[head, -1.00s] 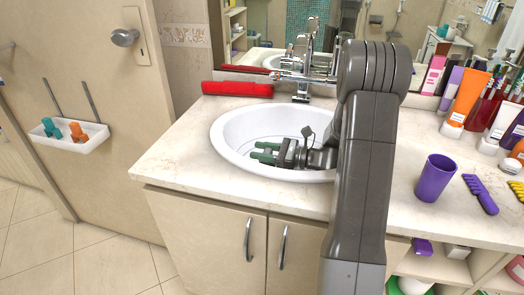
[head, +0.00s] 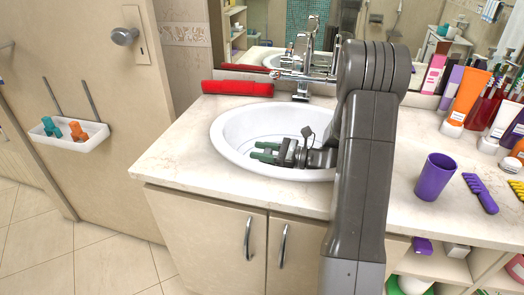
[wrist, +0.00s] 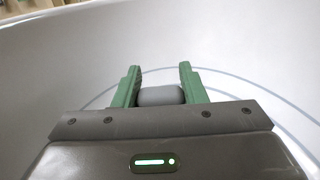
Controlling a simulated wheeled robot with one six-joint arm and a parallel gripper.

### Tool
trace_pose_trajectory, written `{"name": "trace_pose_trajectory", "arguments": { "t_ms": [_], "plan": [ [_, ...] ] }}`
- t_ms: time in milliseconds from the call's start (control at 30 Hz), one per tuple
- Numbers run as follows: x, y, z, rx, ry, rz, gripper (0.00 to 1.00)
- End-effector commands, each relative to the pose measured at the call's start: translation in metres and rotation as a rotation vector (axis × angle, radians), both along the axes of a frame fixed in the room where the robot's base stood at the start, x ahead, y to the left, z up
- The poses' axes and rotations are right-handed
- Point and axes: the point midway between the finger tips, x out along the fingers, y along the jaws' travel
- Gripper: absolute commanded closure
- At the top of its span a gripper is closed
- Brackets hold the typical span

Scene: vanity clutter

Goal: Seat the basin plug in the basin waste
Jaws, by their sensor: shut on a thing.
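My gripper (head: 266,152) is inside the white basin (head: 228,138), low over its front part, with its green fingers pointing left. In the wrist view the two fingers (wrist: 160,82) stand on either side of a dark grey rounded piece, the basin plug (wrist: 160,96), and are shut on it. Only part of the plug shows above the gripper body. In the head view I cannot make out the plug between the fingers. The basin waste is not visible in either view; the gripper and arm cover part of the bowl.
A chrome tap (head: 302,80) stands behind the basin. A red case (head: 238,88) lies at the back left of the counter (head: 185,150). A purple cup (head: 435,177), a purple comb (head: 481,193) and several tubes stand or lie to the right. The counter's front left is clear.

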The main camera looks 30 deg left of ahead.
Motion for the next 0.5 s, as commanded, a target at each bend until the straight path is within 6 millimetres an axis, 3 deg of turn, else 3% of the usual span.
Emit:
{"name": "trace_pose_trajectory", "arguments": {
  "t_ms": [500],
  "plan": [
    [0.0,0.0,-0.014,0.0,0.001,0.0,0.86]
  ]
}}
